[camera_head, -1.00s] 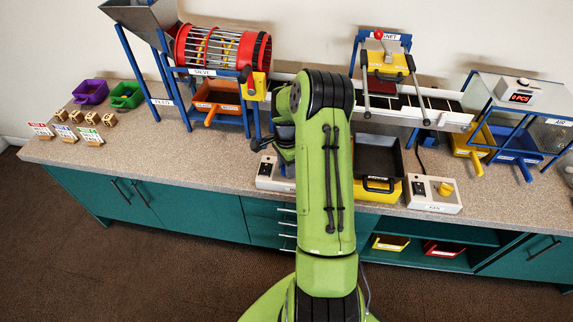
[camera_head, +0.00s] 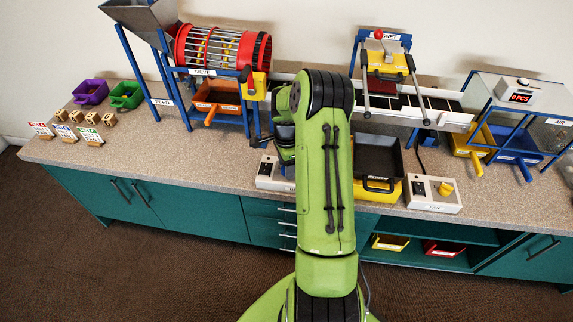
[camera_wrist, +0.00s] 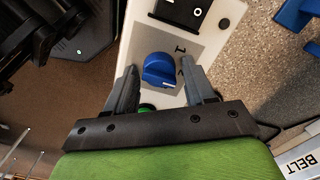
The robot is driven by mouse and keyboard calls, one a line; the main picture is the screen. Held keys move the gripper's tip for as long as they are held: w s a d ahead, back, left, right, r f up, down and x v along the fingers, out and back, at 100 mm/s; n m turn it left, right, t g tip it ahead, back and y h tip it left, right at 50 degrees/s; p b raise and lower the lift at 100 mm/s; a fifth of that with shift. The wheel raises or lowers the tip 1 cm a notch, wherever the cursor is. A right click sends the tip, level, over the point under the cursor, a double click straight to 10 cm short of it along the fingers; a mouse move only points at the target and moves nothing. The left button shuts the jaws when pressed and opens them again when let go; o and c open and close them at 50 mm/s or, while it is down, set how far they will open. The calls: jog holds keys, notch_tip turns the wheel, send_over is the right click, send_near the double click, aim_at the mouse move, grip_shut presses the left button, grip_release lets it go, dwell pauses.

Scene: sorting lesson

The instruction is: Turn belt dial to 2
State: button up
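The blue belt dial (camera_wrist: 158,70) sits on a white control box (camera_wrist: 228,18) in the wrist view. The printed numbers 1 and 2 show beside it, on its right. I cannot tell surely which number it points at. My gripper (camera_wrist: 160,72) is open, with one finger on each side of the dial and a visible gap to each. In the head view a white box (camera_head: 266,177) shows partly behind my arm; the dial and fingertips are hidden there.
A black rocker switch (camera_wrist: 184,10) is on the same box, and a green button (camera_wrist: 147,107) is partly hidden by my gripper. A BELT label (camera_wrist: 302,166) shows at the lower right. The fan box (camera_head: 432,194) and a black tray (camera_head: 378,160) stand right of my arm.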

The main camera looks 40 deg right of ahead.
jog(key=shift+o, duration=0.6)
notch_tip(320, 180, up, 16)
jog(key=p, duration=0.4)
jog(key=shift+f, duration=0.15)
